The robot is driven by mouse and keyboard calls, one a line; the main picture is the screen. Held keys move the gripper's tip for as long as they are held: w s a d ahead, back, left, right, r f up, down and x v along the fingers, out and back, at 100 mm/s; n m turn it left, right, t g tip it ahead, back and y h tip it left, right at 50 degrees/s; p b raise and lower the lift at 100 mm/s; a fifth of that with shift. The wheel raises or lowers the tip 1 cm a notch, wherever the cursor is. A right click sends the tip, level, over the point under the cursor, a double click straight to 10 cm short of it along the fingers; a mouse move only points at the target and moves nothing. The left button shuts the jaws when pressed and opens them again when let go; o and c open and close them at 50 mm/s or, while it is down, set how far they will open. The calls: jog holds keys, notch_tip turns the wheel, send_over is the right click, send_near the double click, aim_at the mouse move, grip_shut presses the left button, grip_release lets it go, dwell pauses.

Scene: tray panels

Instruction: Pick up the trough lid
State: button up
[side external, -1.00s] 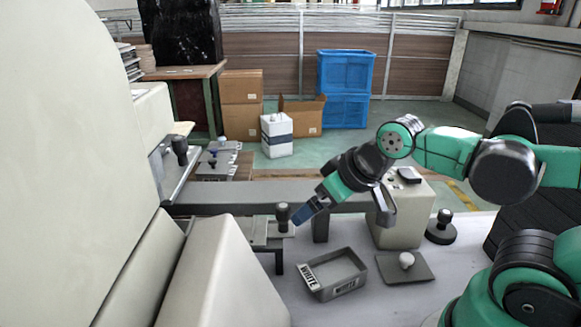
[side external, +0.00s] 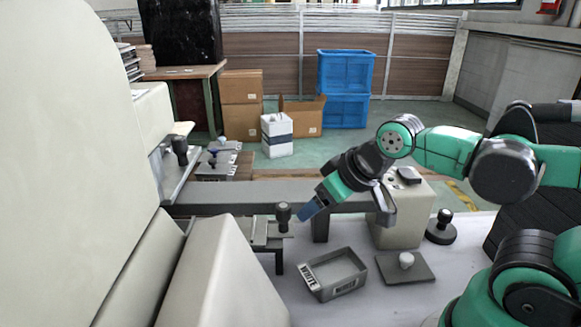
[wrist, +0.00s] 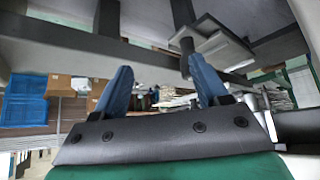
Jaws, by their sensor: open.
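A flat grey plate with a white knob (side external: 406,274) lies on the pale table, to the right of an open grey trough marked WHITE (side external: 345,289). A second grey plate with a dark upright knob (side external: 283,212) rests on a low stand. The pictures do not settle which plate is the trough lid. My gripper (side external: 307,211) has blue fingers pointing down and left, just right of the dark knob. In the wrist view its fingers (wrist: 162,80) are spread with nothing held. The dark knob and its plate (wrist: 222,50) show beyond the right finger there.
A grey rail (side external: 245,192) runs behind the stand. A beige box (side external: 404,225) and a round black piece with a knob (side external: 441,232) stand at the right. Large pale housings (side external: 225,275) block the left. Blue crates (side external: 345,80) and cartons (side external: 241,100) are far behind.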

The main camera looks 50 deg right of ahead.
notch_tip(320, 180, up, 5)
jog(key=m+g, duration=0.4)
jog(key=g, duration=0.3)
send_over(407, 256)
notch_tip(407, 256, down, 10)
jog(key=shift+f, duration=3.35)
grip_shut()
